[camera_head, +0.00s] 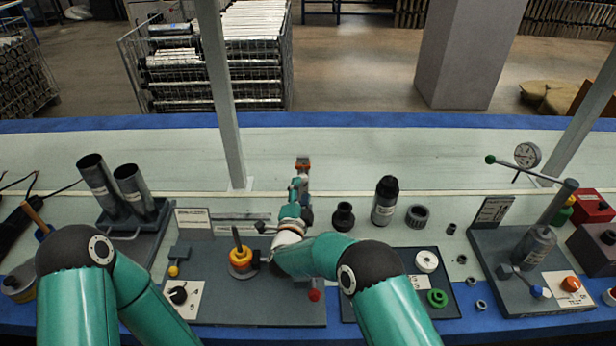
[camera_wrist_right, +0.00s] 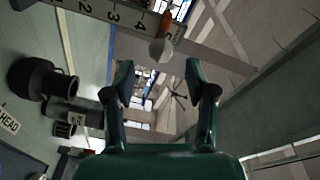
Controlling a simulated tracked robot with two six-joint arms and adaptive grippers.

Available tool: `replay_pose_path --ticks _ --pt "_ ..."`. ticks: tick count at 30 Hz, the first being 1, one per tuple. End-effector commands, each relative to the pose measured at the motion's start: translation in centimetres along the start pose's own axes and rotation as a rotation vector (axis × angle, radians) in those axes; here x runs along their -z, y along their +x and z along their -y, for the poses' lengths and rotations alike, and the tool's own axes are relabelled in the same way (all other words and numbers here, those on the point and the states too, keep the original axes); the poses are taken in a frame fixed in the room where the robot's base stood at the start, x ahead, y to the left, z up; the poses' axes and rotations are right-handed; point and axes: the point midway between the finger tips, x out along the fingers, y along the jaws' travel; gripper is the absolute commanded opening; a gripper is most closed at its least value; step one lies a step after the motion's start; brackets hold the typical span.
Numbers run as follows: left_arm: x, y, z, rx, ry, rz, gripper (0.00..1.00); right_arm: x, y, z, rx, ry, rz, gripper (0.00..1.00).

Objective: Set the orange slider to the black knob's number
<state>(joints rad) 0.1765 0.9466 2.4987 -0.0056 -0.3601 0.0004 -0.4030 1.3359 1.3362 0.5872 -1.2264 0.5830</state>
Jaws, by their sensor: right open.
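The black knob (camera_head: 178,295) sits on a white plate on the left board in the head view. It has a white pointer mark, but I cannot read its number. In the right wrist view, a numbered scale (camera_wrist_right: 108,12) crosses the top, showing 2, 3 and 4. An orange piece (camera_wrist_right: 166,18), probably the slider, lies just past the 4, with a pale grey knob (camera_wrist_right: 160,50) below it. My right gripper (camera_wrist_right: 164,78) is open, with nothing between its fingers; the pale knob shows beyond its fingertips. My left gripper is out of view.
An orange-black part (camera_head: 240,258) with an upright rod stands on the left board. Two dark tubes (camera_head: 100,185) stand at left. The pale bench behind is mostly clear.

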Motion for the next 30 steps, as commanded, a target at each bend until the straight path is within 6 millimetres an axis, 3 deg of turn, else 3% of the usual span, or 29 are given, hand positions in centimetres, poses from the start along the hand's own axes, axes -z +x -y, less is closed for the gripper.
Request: replay_pose_path --ticks 6,12,25,26,30 --pt "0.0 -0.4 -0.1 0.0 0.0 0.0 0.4 0.1 3.5 0.0 0.0 0.002 -0.003 0.56" --pt "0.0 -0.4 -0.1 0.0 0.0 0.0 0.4 0.1 5.2 -0.1 -0.001 0.0 -0.001 0.56" --pt "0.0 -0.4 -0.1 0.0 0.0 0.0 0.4 0.1 5.9 -0.1 -0.001 0.0 -0.001 0.56" --pt "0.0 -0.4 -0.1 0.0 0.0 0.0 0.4 0.1 5.9 -0.1 -0.001 0.0 -0.001 0.54" --pt "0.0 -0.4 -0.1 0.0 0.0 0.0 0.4 0.1 5.9 -0.1 -0.001 0.0 -0.002 0.31"
